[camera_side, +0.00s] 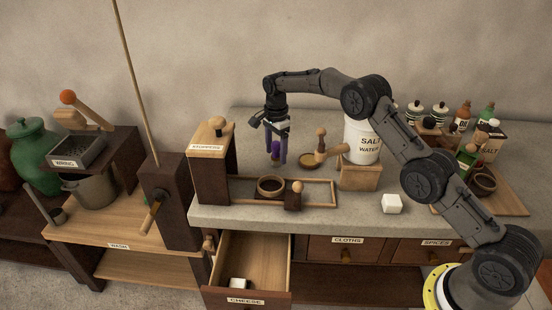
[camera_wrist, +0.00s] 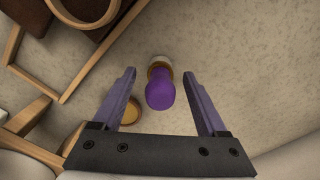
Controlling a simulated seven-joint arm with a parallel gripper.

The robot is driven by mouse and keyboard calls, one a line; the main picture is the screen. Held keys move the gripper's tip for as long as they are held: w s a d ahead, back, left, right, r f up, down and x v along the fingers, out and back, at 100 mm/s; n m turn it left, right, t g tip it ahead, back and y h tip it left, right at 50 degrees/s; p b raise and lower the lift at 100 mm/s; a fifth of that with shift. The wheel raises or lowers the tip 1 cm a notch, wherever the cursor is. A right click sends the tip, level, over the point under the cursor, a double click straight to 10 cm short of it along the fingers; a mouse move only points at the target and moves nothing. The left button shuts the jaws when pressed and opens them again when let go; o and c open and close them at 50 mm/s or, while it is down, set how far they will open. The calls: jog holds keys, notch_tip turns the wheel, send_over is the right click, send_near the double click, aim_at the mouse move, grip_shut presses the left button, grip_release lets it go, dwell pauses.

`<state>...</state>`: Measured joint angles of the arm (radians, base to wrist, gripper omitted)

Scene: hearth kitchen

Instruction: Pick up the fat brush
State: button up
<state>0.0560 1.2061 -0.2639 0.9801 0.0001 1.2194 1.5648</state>
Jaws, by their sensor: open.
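The fat brush (camera_wrist: 160,92) has a purple handle and a pale lower end with a golden-brown band. In the wrist view it is between the two fingers of my gripper (camera_wrist: 160,74), with a gap on each side. The side view shows its purple handle (camera_side: 275,148) between the fingers of my gripper (camera_side: 276,155), over the stone counter. The gripper is open and points down. The side view does not show clearly how far down the handle the fingers reach.
A small golden dish (camera_wrist: 131,111) lies close to the left finger. A wooden frame (camera_side: 325,181) with a round bowl (camera_side: 271,187) is in front. A wooden mallet-like tool (camera_side: 328,152) and a salt water crock (camera_side: 361,143) stand to the right. The cheese drawer (camera_side: 247,297) is open below.

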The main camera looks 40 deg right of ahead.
jog(key=shift+f, duration=0.1)
grip_shut()
dwell(0.3)
notch_tip(320, 180, up, 10)
jog(key=shift+r, duration=0.1)
dwell(0.6)
